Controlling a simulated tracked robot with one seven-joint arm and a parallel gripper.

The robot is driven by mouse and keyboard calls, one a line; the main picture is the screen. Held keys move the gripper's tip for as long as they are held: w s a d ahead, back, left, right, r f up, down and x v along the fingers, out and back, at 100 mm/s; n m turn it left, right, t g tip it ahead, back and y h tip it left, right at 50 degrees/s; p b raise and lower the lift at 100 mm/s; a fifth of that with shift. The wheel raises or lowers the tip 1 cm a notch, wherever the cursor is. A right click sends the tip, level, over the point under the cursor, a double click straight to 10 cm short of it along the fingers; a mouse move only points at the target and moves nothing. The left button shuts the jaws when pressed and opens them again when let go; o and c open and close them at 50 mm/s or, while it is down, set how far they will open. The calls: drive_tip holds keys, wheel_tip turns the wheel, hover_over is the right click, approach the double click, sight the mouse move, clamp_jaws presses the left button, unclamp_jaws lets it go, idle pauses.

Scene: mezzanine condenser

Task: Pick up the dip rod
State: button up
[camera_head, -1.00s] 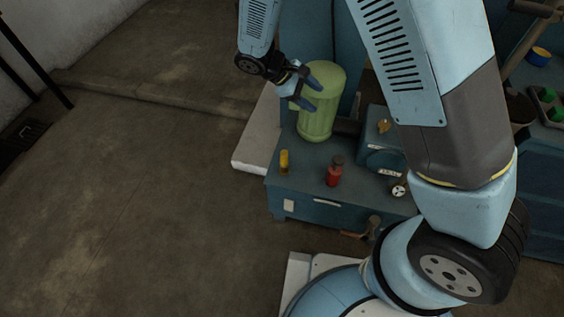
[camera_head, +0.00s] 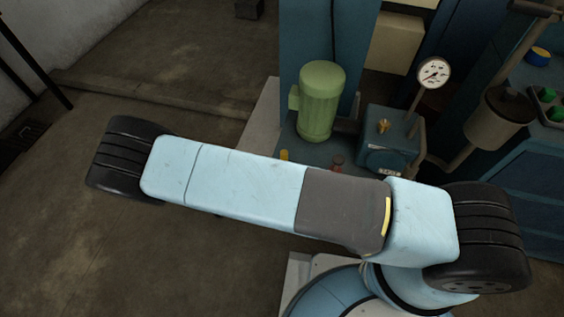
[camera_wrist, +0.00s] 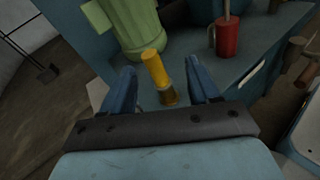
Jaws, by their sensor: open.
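A yellow cylindrical handle with a brass-coloured collar, which looks like the dip rod (camera_wrist: 153,64), shows in the wrist view at the front edge of the blue-grey bench. Its lower end is hard to make out. Only its yellow top (camera_head: 284,154) shows in the head view, above my arm. My gripper (camera_wrist: 159,72) is open, with one blue finger on each side of the yellow handle in the wrist view. I see no finger closed on it. In the head view my arm hides the gripper.
A red container (camera_wrist: 227,38) with a side handle stands right of the yellow handle. A green ribbed motor (camera_head: 320,100) stands behind. A dial gauge (camera_head: 433,73) rises at the right on a pipe. Open floor lies to the left.

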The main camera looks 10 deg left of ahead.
drive_tip(key=s+f+n+t+y, duration=0.3)
drive_tip(key=f+n+t, duration=0.15)
drive_tip(key=f, duration=0.35)
drive_tip(key=shift+n+g+y, duration=0.35)
drive_tip(key=shift+y, duration=0.05)
drive_tip(key=x, duration=1.3)
drive_tip(key=shift+w, duration=0.25)
drive_tip(key=c, duration=1.1)
drive_tip(key=shift+a, duration=0.1)
wheel_tip(320, 180, up, 21)
drive_tip(key=shift+s+f, duration=0.1)
drive_tip(key=shift+s, duration=0.05)
idle(0.3)
